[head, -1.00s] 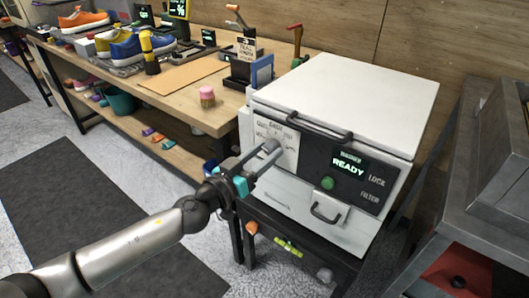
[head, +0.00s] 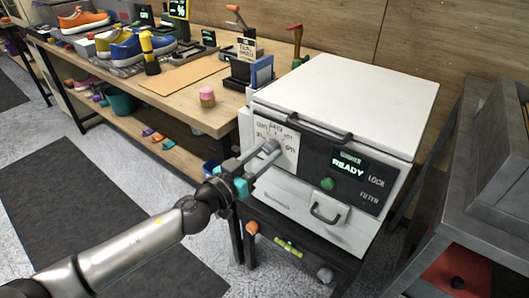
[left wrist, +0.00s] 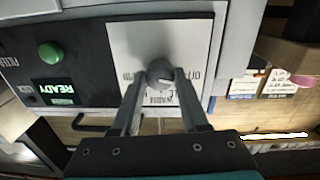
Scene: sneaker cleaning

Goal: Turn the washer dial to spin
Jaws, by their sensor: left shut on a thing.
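The washer (head: 340,95) is a white box with a dark front panel, and its screen (head: 349,167) reads READY. Its grey round dial (head: 273,146) sits on a white label plate with several printed words around it. My left gripper (head: 268,153) reaches the dial from the front left and is shut on it. In the left wrist view, the dial (left wrist: 160,72) sits between the two fingertips (left wrist: 160,80), with the washer appearing upside down. The fingers hide part of the dial and some label words; which word the dial points at is hard to tell. My right gripper is out of view.
A green button (head: 328,184) sits right of the dial, with a dark bar handle (head: 318,131) above and a drawer handle (head: 326,213) below. A wooden workbench (head: 205,117) with shoes stands to the left. A grey metal cabinet (head: 440,205) stands close on the right.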

